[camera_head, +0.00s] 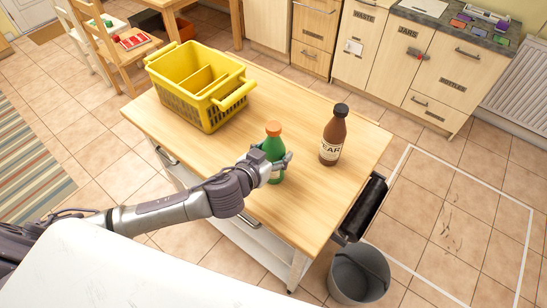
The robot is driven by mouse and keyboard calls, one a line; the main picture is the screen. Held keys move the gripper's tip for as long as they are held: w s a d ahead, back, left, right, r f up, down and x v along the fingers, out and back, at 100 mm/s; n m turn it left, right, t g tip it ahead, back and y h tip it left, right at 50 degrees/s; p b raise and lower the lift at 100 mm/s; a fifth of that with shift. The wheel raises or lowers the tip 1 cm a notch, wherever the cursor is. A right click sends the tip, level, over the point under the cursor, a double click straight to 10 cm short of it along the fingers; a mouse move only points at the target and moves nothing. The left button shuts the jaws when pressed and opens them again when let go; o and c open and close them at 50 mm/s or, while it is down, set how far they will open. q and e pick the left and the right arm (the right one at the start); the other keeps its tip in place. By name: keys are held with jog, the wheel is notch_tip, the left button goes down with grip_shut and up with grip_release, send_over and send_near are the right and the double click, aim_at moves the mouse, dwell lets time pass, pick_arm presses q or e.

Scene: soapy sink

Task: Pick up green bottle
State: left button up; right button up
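The green bottle (272,149) with an orange cap stands upright on the wooden top of the kitchen island (310,205). My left gripper (278,162) is at the bottle, with its fingers around the body below the cap. It hides part of the bottle's middle and label. I cannot tell whether the fingers press on the bottle or are still apart from it. My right gripper is not in view.
A brown bottle (333,135) with a black cap stands close to the right. A yellow divided crate (200,85) stands at the island's back left. A grey bucket (359,273) is on the floor at the right. The island's front right is clear.

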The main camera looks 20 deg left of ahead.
pick_arm(q)
jog(key=c, duration=0.6)
jog(key=shift+c, duration=0.2)
jog(key=shift+r, duration=0.15)
